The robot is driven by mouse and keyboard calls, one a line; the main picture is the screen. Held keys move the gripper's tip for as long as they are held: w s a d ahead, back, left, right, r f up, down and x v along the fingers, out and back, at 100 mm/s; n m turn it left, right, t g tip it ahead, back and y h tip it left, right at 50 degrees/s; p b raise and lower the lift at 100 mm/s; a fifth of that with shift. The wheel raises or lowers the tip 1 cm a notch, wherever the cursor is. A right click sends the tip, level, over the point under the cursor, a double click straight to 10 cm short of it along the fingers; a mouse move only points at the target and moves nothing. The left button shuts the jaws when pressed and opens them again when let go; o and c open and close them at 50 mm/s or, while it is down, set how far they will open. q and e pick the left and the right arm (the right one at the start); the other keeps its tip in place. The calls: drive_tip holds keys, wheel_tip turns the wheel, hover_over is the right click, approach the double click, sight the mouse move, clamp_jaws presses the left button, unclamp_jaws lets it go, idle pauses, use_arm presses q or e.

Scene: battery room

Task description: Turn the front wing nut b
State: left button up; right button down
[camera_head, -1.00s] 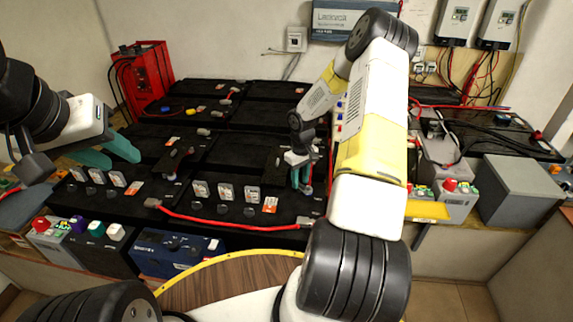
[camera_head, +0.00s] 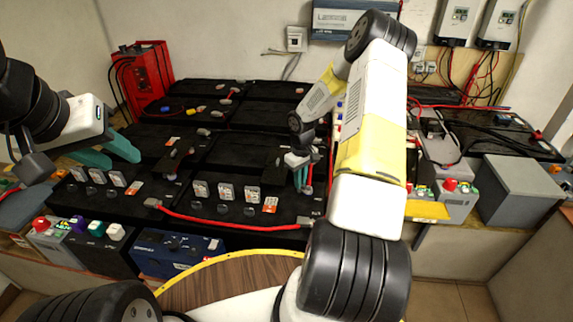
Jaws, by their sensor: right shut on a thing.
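My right gripper (camera_head: 303,181) points down at the right end of the front row of black batteries (camera_head: 228,185), with its teal fingers close together. The wing nut between its fingers is hidden by them, so I cannot make out its shape. My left gripper (camera_head: 108,153) hangs over the left end of the batteries. Its two teal fingers are apart with nothing between them.
A red cable (camera_head: 230,223) runs along the front batteries' front edge. A blue box (camera_head: 178,250) and coloured-cap batteries (camera_head: 82,240) stand below. A red charger (camera_head: 143,75) stands at back left, a grey box (camera_head: 520,190) at right. My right arm covers the middle right.

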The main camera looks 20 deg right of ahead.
drive_tip(key=n, duration=0.4)
drive_tip(key=shift+n, duration=2.1)
drive_tip(key=c, duration=1.5)
unclamp_jaws()
drive_tip(key=shift+r, duration=0.1)
wheel_tip(320, 180, up, 8)
drive_tip(key=shift+f, duration=0.15)
